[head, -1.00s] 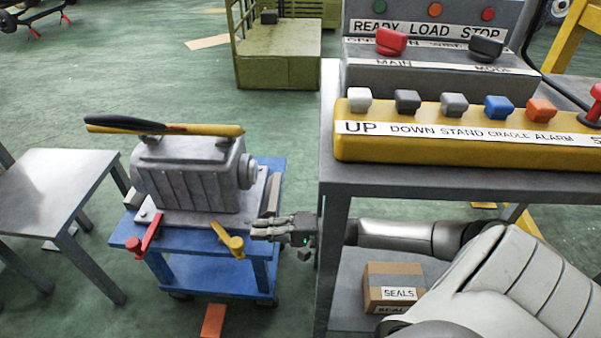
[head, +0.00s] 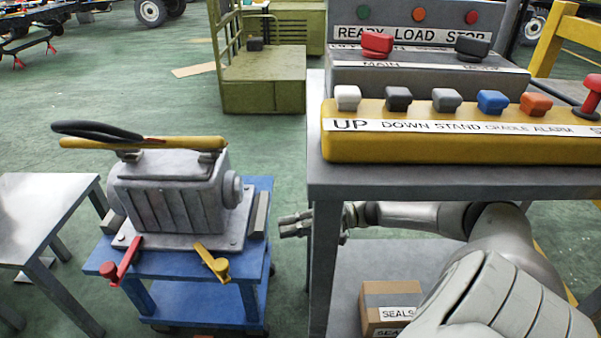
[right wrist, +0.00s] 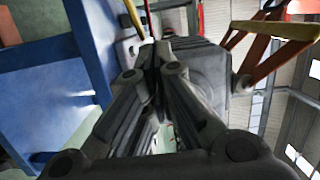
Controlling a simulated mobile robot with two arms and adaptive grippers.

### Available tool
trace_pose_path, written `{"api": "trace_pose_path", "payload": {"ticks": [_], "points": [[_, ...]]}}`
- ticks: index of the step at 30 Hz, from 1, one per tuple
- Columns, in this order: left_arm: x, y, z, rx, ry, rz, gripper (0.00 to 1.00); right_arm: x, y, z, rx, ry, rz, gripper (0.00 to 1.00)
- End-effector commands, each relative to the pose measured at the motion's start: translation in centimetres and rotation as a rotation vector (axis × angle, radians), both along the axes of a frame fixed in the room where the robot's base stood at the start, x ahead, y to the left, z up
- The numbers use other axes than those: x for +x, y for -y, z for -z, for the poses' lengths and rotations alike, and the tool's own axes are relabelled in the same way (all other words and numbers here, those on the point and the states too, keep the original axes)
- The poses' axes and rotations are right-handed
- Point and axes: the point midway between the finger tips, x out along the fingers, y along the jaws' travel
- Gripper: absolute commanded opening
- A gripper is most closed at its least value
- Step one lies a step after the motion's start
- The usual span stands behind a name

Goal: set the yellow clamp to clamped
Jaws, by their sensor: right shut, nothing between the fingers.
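The yellow clamp (head: 212,262) is at the front edge of the blue cart, right of the red clamp (head: 122,262). Its lever slants from upper left down to a rounded yellow end at lower right. I cannot tell from its angle whether it is clamped. My right gripper (head: 283,226) is shut and empty, just right of the cart, pointing left and apart from the yellow clamp. In the right wrist view its closed fingers (right wrist: 158,52) fill the middle; a thin yellow piece beyond them is too small to name surely. My left gripper is not in view.
A grey ribbed casing (head: 170,195) with a yellow bar on top stands on the blue cart (head: 257,200). A grey bench (head: 330,182) with a yellow button panel (head: 440,148) stands over my right forearm. A grey table (head: 45,210) is at left.

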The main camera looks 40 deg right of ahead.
Motion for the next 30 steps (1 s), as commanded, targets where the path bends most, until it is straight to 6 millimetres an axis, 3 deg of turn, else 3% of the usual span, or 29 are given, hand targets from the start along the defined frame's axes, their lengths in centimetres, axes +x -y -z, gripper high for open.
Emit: {"api": "trace_pose_path", "payload": {"ticks": [9, 25, 30], "points": [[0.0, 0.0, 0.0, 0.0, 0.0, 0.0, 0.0, -1.6, 2.4, -0.1, -0.001, 0.001, 0.001, 0.0], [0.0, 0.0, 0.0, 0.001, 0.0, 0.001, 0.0, -1.7, 2.5, 0.0, 0.0, 0.001, 0.0, 0.0], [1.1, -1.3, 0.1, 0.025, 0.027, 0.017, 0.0, -3.3, 2.1, 1.5, -0.016, 0.02, -0.015, 0.0]]}}
